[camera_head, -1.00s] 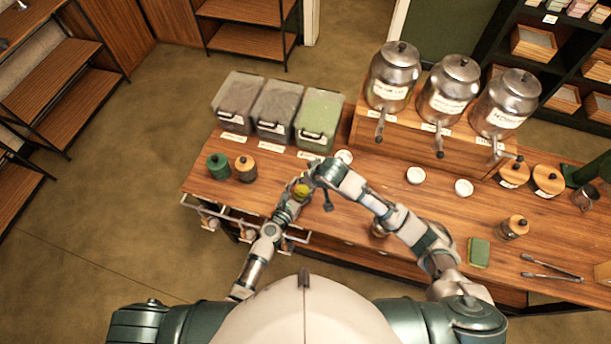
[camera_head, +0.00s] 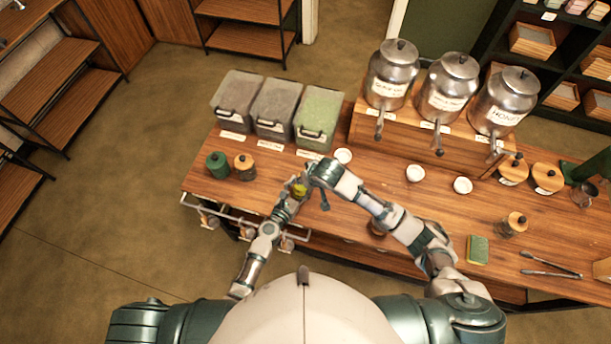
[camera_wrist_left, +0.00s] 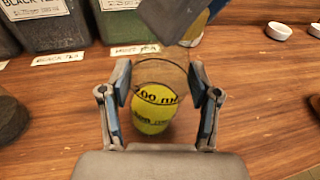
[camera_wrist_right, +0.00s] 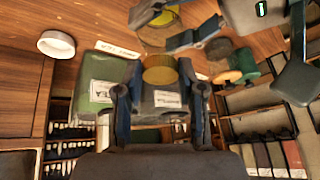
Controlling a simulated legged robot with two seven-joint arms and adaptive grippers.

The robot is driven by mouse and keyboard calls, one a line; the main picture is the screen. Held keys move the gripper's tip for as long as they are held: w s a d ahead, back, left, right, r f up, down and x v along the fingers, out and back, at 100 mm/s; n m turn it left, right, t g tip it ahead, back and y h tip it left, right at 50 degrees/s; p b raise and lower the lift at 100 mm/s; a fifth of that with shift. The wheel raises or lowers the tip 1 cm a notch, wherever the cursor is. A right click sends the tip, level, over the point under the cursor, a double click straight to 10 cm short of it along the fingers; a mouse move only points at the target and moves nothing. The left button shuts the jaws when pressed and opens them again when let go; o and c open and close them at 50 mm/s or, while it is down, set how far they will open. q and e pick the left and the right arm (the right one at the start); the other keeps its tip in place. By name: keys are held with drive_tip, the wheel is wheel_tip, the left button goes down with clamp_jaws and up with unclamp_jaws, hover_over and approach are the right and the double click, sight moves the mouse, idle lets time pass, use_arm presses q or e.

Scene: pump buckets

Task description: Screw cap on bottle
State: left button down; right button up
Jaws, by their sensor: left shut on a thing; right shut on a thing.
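A clear bottle (camera_wrist_left: 173,78) with a yellow label or content in its lower part stands between the fingers of my left gripper (camera_wrist_left: 160,92), which is shut on it. The yellow part also shows in the head view (camera_head: 299,190). My right gripper (camera_wrist_right: 160,92) is shut on a round, amber-brown cap (camera_wrist_right: 160,69). In the left wrist view, part of my right gripper (camera_wrist_left: 172,18) is at the bottle's top end. In the right wrist view, the bottle (camera_wrist_right: 156,20) lies beyond the cap. Whether cap and bottle touch is unclear.
Tea bins (camera_head: 237,98) stand behind my grippers on the wooden counter (camera_head: 360,225). Metal dispensers (camera_head: 392,75) stand at the back right. Green and wooden-lidded jars (camera_head: 245,167) stand at left. White dishes (camera_head: 415,173), a sponge (camera_head: 478,250) and tongs (camera_head: 550,274) lie at right.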

drive_tip(key=m+h, duration=0.1)
drive_tip(key=m, duration=0.1)
drive_tip(key=a+m, duration=0.1)
drive_tip(key=m, duration=0.1)
drive_tip(key=shift+a+m+h, duration=0.2)
drive_tip(key=shift+m+h, duration=0.1)
drive_tip(key=shift+h, duration=0.1)
drive_tip(key=m, duration=0.1)
drive_tip(key=m+h, duration=0.1)
drive_tip(key=m, duration=0.1)
drive_tip(key=shift+w+a, duration=0.15)
drive_tip(key=shift+a, duration=0.1)
drive_tip(key=m, duration=0.1)
drive_tip(key=m+h, duration=0.1)
drive_tip(key=m, duration=0.1)
drive_tip(key=shift+w+a+g, duration=0.15)
drive_tip(key=shift+a+g, duration=0.05)
drive_tip(key=shift+g, duration=0.1)
drive_tip(key=m, duration=0.1)
drive_tip(key=m+g+h, duration=0.1)
drive_tip(key=m, duration=0.1)
drive_tip(key=m+h, duration=0.1)
drive_tip(key=m, duration=0.1)
drive_tip(key=shift+w+a, duration=0.1)
drive_tip(key=shift+w, duration=0.2)
drive_tip(key=shift+d+m, duration=0.4)
drive_tip(key=shift+d, duration=0.1)
drive_tip(key=o, duration=0.7)
drive_tip(key=shift+d, duration=0.1)
drive_tip(key=shift+c, duration=0.2)
